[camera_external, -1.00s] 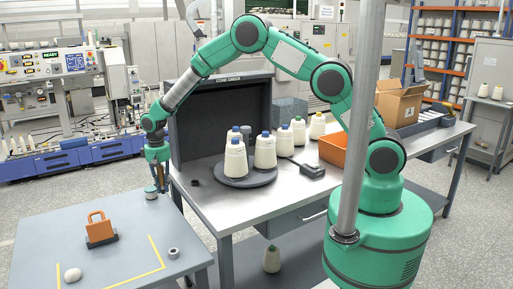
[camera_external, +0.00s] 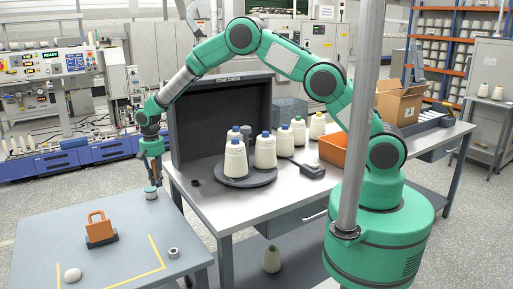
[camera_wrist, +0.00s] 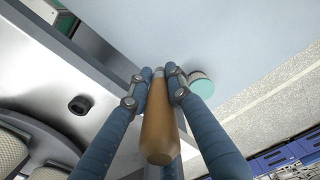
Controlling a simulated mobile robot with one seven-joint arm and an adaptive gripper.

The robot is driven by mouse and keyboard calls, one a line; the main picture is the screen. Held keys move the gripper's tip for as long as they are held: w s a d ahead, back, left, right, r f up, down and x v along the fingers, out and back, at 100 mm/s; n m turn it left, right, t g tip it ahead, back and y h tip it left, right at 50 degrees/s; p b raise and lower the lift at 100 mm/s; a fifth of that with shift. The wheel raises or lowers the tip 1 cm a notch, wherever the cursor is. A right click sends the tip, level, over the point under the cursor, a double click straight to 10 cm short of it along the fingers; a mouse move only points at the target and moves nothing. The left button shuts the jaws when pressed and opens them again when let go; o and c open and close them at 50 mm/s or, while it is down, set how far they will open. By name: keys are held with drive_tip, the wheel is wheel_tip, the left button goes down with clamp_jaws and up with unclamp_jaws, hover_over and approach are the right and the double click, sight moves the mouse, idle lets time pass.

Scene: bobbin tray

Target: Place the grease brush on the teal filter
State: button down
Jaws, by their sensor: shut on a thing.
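My gripper (camera_external: 153,183) is above the far right corner of the blue-grey table. In the wrist view, my gripper (camera_wrist: 159,82) is shut on the grease brush, whose tan wooden handle (camera_wrist: 159,135) points back toward the camera. The brush's far end is mostly hidden between the fingertips. The teal filter (camera_external: 152,194) is a small, short cylinder with a pale side, standing on the table near that corner. In the wrist view, the teal filter (camera_wrist: 202,84) shows just right of the fingertips. The gap between brush and filter is hard to judge.
On the blue-grey table (camera_external: 60,235) are an orange handled block (camera_external: 99,229), a pale round lump (camera_external: 72,274), a grey ring (camera_external: 173,253) and yellow tape lines. The bench (camera_external: 215,210) to the right carries a dark booth (camera_external: 190,120) and several thread cones.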

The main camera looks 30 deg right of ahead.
drive_tip(key=w+r+m+p, duration=0.2)
drive_tip(key=w+m, duration=0.4)
drive_tip(key=m, duration=0.1)
drive_tip(key=w+a+r+m+p, duration=0.1)
drive_tip(key=w+r+m+p, duration=0.1)
drive_tip(key=w+m, duration=0.4)
drive_tip(key=shift+w+m+p, duration=0.15)
drive_tip(key=shift+m+p, duration=0.25)
drive_tip(key=shift+m, duration=0.4)
drive_tip(key=shift+f, duration=0.15)
hover_over(150, 188)
drive_tip(key=shift+d+f, duration=0.1)
drive_tip(key=shift+f, duration=2.95)
drive_tip(key=shift+f+b, duration=0.35)
drive_tip(key=shift+f, duration=1.55)
drive_tip(key=shift+f, duration=0.1)
drive_tip(key=c, duration=1.6)
unclamp_jaws()
